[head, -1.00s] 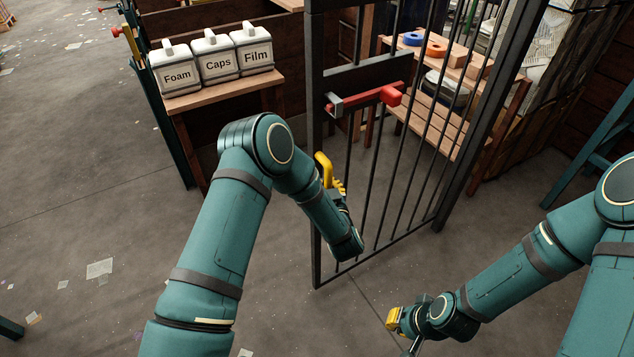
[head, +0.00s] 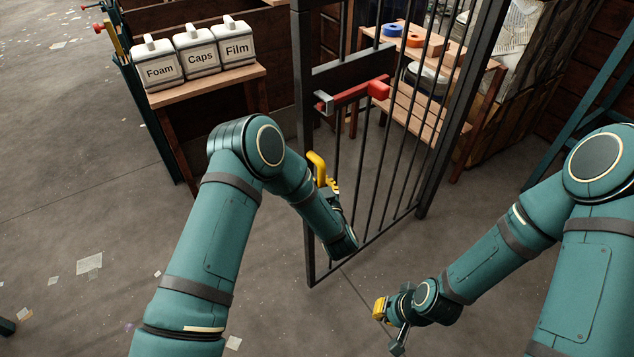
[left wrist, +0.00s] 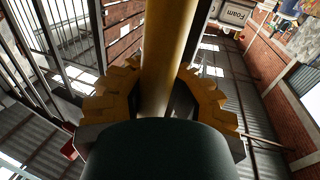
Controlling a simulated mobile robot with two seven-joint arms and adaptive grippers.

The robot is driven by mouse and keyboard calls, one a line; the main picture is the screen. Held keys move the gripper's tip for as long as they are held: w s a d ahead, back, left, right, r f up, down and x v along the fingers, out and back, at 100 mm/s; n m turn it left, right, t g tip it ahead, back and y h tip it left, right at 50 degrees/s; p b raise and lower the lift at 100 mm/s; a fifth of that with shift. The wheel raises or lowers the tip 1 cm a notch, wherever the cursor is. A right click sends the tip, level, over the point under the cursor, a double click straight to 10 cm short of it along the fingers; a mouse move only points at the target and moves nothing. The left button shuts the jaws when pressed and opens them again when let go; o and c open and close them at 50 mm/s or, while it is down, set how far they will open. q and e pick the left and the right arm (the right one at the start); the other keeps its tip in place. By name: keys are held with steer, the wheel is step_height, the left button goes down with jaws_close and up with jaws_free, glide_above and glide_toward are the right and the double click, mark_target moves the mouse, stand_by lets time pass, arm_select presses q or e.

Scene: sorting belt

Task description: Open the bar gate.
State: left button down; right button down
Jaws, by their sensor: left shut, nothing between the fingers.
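The bar gate (head: 352,200) has dark upright bars and stands in front of me. A red latch bar (head: 352,94) with a grey catch (head: 323,103) crosses its upper part. A yellow pull handle (head: 316,163) sits on the gate's left edge; it also shows in the left wrist view (left wrist: 167,60). My left gripper (head: 328,185) is at this handle, partly hidden by my arm. In the left wrist view its yellow fingers (left wrist: 160,95) flank the handle; I cannot tell if they touch it. My right gripper (head: 388,328) hangs low near the floor, away from the gate; its jaw opening is unclear.
A wooden table (head: 210,83) at the left bears canisters marked Foam, Caps and Film (head: 235,43). Behind the gate, a wooden shelf (head: 430,115) holds tape rolls and blocks. A gate post (head: 438,150) stands at the right. Floor at the front left is mostly clear, with paper scraps.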

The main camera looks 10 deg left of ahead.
arm_select(q)
steer(key=shift+s+a+f, duration=0.2)
steer(key=shift+a+f, duration=0.05)
steer(key=shift+a, duration=0.2)
steer(key=c, duration=0.8)
jaws_free()
steer(key=shift+s+a+r, duration=0.1)
steer(key=shift+s+a, duration=0.05)
steer(key=shift+a, duration=0.05)
steer(key=shift+c, duration=0.2)
steer(key=shift+d, duration=0.15)
steer(key=shift+d+r, duration=0.1)
steer(key=shift+s+d, duration=0.1)
steer(key=shift+d, duration=0.1)
steer(key=v, duration=1.1)
steer(key=shift+s, duration=0.25)
steer(key=shift+d, duration=0.1)
